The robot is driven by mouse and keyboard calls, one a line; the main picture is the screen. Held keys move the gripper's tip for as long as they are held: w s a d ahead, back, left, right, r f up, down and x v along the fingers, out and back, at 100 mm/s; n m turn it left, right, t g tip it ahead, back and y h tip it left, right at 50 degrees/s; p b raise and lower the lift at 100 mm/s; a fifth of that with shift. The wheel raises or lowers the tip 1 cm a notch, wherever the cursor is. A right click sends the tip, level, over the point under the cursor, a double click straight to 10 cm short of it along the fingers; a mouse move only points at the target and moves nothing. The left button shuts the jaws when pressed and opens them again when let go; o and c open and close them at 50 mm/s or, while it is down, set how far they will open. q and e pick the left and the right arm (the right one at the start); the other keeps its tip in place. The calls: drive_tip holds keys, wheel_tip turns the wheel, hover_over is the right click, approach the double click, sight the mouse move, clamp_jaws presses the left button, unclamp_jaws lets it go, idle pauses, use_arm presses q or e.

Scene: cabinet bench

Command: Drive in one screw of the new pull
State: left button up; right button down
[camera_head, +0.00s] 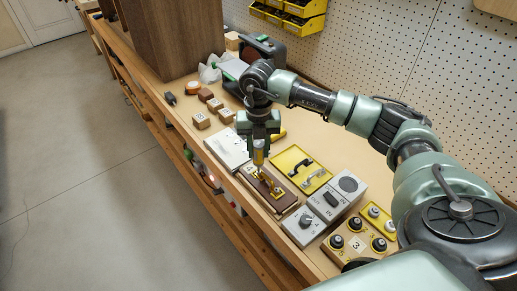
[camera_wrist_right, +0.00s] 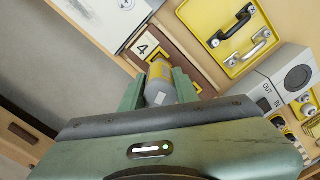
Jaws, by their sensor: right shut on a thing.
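My right gripper (camera_head: 259,138) is shut on a yellow and grey tool (camera_head: 259,155), which looks like a driver held upright. The tool points down at a brown panel (camera_head: 284,203) lying near the bench's front edge. The panel bears yellow-gold fittings (camera_head: 275,187) and, in the right wrist view, a label 4 (camera_wrist_right: 143,48). The tool (camera_wrist_right: 160,82) hides part of the panel there; whether its tip touches a screw cannot be seen. A yellow tray (camera_head: 291,176) beside the panel holds a black pull (camera_head: 300,167) and a silver pull (camera_head: 313,178). My left gripper is out of view.
A white sheet or box (camera_head: 228,146) and small wooden blocks (camera_head: 201,120) lie to the left. The floor in front is clear.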

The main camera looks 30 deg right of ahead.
sight(258, 143)
drive_tip(key=shift+f+b, duration=0.55)
drive_tip(key=shift+f, duration=0.1)
idle(2.1)
drive_tip(key=shift+r+p, duration=0.55)
drive_tip(key=shift+r, duration=0.2)
drive_tip(key=shift+r+p, duration=1.45)
drive_tip(key=shift+r, duration=0.85)
